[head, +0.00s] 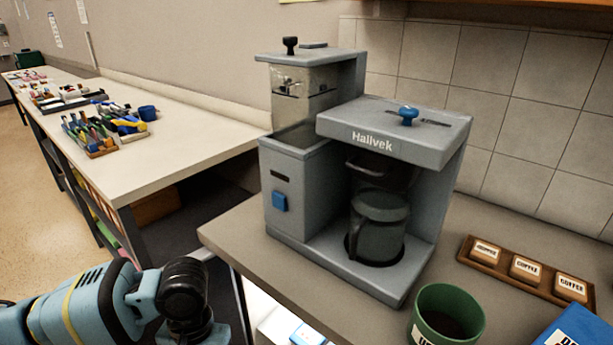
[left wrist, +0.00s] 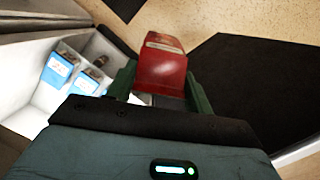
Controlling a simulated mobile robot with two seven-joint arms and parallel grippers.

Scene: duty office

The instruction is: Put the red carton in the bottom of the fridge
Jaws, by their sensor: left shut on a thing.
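In the left wrist view, my left gripper (left wrist: 160,88) is shut on the red carton (left wrist: 163,62), which sits between its green fingers. The carton is held above the floor, beside an open white compartment (left wrist: 22,122) that looks like the fridge interior. Blue-and-white cartons (left wrist: 58,68) stand inside that compartment. In the head view, my left arm comes in at the lower left, and its gripper is hidden below the counter edge. A little of the white fridge interior (head: 268,318) shows below the counter. My right gripper is in neither view.
A grey coffee machine (head: 375,130) with a glass jug (head: 378,226) stands on the counter (head: 235,235). A green container (head: 446,315) and a wooden tray (head: 463,251) of labelled blocks are at the right. A long workbench (head: 190,145) with tools stands at the left. A dark mat (left wrist: 235,95) lies on the floor.

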